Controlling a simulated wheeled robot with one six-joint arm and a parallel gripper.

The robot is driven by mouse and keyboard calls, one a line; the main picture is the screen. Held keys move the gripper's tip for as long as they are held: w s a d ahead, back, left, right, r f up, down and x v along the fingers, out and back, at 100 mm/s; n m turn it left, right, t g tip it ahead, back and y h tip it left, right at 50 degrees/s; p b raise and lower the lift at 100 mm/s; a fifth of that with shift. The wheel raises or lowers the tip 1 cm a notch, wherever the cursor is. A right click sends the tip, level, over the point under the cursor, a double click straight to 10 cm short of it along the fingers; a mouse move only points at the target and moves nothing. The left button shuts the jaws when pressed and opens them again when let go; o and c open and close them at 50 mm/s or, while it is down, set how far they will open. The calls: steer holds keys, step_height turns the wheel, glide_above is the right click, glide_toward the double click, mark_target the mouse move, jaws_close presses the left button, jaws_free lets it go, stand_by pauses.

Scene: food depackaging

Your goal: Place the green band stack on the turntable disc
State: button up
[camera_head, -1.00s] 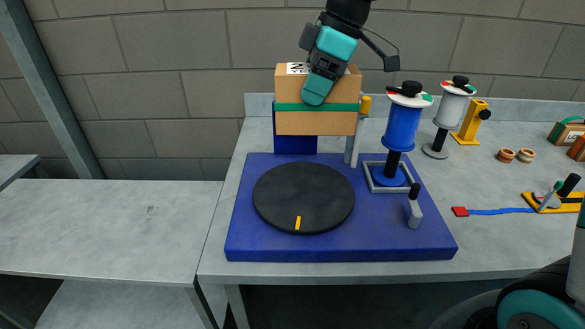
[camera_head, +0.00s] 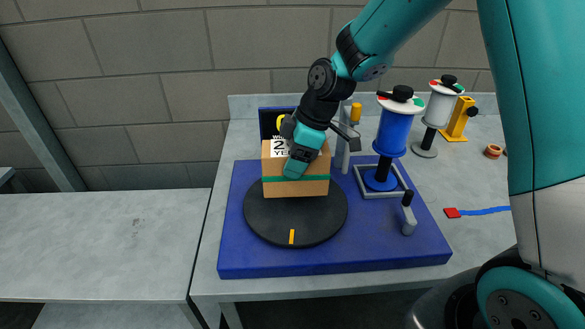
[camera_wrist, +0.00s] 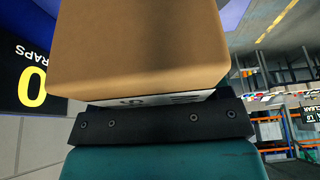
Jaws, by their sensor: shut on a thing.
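The green band stack (camera_head: 285,189) is a tan cardboard box stack with a green band around it and a white label on top. It is upright over the rear half of the black turntable disc (camera_head: 270,226); it appears to rest on the disc, though its contact is hard to tell. In the wrist view the stack (camera_wrist: 140,45) fills the top centre against the dark gripper pad. The disc has a yellow mark at its front.
The disc sits on a blue base (camera_head: 333,258). A blue film roll (camera_head: 393,128) stands behind right, with a grey lever (camera_head: 408,215) nearer. A white roll (camera_head: 439,107) and yellow stand (camera_head: 458,120) are farther right. A dark display stands behind the stack. The left table (camera_head: 100,240) is bare.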

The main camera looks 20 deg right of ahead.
steer(key=shift+f+p, duration=0.4)
steer(key=shift+f, duration=1.7)
steer(key=shift+f, duration=0.25)
steer(key=o, duration=1.2)
steer(key=shift+r, duration=0.1)
steer(key=shift+c, duration=0.2)
steer(key=shift+r, duration=0.1)
